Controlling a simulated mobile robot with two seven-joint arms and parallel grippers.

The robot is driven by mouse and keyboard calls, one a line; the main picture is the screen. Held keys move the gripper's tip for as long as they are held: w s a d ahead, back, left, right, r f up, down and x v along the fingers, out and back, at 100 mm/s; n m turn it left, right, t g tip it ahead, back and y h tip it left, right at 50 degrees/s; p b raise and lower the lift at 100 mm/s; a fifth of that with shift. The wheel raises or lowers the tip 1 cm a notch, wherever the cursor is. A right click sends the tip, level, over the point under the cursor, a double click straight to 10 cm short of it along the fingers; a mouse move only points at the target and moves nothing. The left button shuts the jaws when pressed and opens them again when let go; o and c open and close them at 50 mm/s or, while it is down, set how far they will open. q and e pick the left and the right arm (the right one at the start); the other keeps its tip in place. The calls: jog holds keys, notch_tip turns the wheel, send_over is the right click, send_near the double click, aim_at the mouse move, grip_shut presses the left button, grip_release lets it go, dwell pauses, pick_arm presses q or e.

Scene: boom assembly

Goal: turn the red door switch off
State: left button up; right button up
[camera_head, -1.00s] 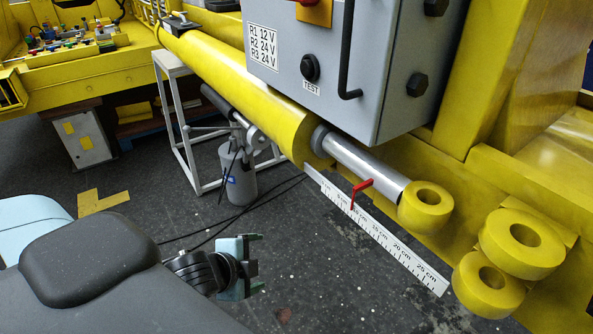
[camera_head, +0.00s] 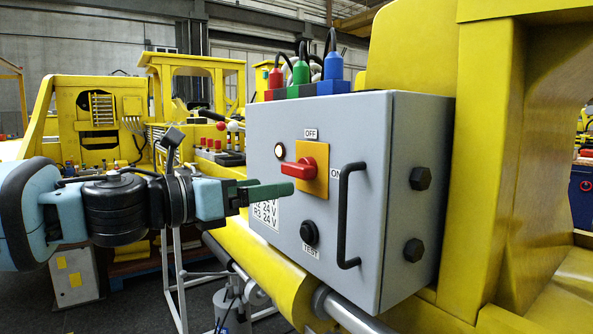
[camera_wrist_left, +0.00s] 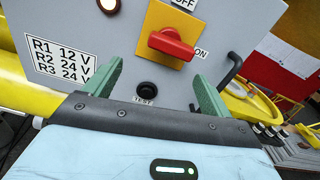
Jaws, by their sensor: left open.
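The red door switch (camera_head: 302,171) sits on a yellow-orange plate on the door of the grey box (camera_head: 375,130). Its handle lies roughly horizontal, with the OFF label above and the ON label to its right. My left gripper (camera_head: 264,188) is open and empty, with its green fingers pointing at the door, just left of and a little below the switch. In the left wrist view the switch (camera_wrist_left: 172,44) appears beyond and above the fingertips (camera_wrist_left: 156,76), not between them. Whether the fingers touch the door is unclear. My right gripper is not in view.
A black door handle (camera_head: 345,215) stands out right of the switch. A black TEST button (camera_head: 309,232) is below, and a lit lamp (camera_head: 280,151) is upper left. Red, green and blue plugs (camera_head: 300,75) sit on top of the box. A yellow cylinder (camera_head: 265,262) runs underneath.

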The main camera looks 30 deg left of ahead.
aim_at(290, 171)
pick_arm(q)
jog(key=shift+s+d+r+m, duration=0.1)
jog(key=shift+d+r+m, duration=0.05)
jog(key=shift+r+m, duration=0.4)
jog(key=shift+s+d+r+m, duration=0.1)
jog(key=shift+r+m, duration=0.25)
jog(key=shift+r, duration=0.3)
jog(key=b+x, duration=0.2)
jog(key=x, duration=0.3)
jog(key=shift+f, duration=0.1)
jog(key=shift+w+d+r, duration=0.2)
jog(key=shift+w+d, duration=0.2)
jog(key=shift+w, duration=0.4)
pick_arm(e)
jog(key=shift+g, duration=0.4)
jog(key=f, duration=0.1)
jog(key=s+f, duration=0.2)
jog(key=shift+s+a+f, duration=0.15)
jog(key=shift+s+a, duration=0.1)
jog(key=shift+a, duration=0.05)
pick_arm(q)
jog(key=shift+c, duration=0.3)
jog(key=c, duration=0.9)
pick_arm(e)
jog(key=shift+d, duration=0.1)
